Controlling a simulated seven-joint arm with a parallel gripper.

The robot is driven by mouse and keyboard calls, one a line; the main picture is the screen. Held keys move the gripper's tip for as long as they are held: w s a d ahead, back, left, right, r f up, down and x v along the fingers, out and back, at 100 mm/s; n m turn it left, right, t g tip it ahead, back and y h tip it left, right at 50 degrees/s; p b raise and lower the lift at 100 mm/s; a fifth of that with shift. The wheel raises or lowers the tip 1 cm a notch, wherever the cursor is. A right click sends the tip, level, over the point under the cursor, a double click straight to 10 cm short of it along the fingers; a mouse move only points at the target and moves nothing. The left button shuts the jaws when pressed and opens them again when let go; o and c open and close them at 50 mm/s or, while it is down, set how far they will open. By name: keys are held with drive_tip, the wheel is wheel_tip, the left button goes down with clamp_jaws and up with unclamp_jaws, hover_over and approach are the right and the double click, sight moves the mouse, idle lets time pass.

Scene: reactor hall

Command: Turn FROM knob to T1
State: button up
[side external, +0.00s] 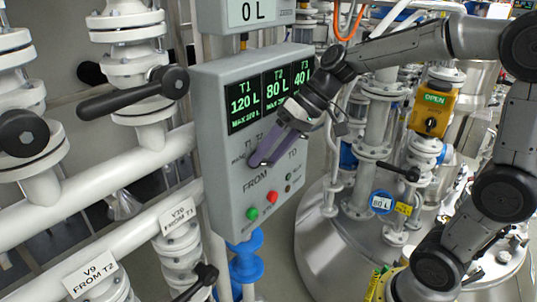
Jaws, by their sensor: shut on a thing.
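A grey control panel (212,165) stands in the middle of the side view, with a FROM label (255,182) and a TO label on its lower face. My gripper (259,161) reaches in from the right and is shut on the FROM knob, just above the FROM label. The fingers cover the knob, so I cannot tell which way it points. Small T1 and T2 marks show just above the fingertips. The TO knob is not clearly visible behind the gripper.
The panel's display (258,98) reads T1 120 L, T2 80 L and T3 40 L. A green button (252,214) and a red button (272,198) sit below the knobs. White pipes with black-handled valves (140,95) stand left. A metal tank (335,255) stands right.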

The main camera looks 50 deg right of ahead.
drive_tip(key=shift+d, duration=0.1)
drive_tip(key=y, duration=0.2)
drive_tip(key=m+y, duration=0.1)
drive_tip(key=shift+d+f+t, duration=0.25)
drive_tip(key=shift+t, duration=0.05)
drive_tip(key=shift+d+f+m+y, duration=0.15)
drive_tip(key=shift+m+y, duration=0.25)
drive_tip(key=shift+y, duration=1.6)
drive_tip(key=shift+t, duration=0.3)
drive_tip(key=o, duration=1.4)
drive_tip(key=shift+c, duration=0.2)
drive_tip(key=v, duration=1.3)
drive_tip(key=shift+d, duration=0.4)
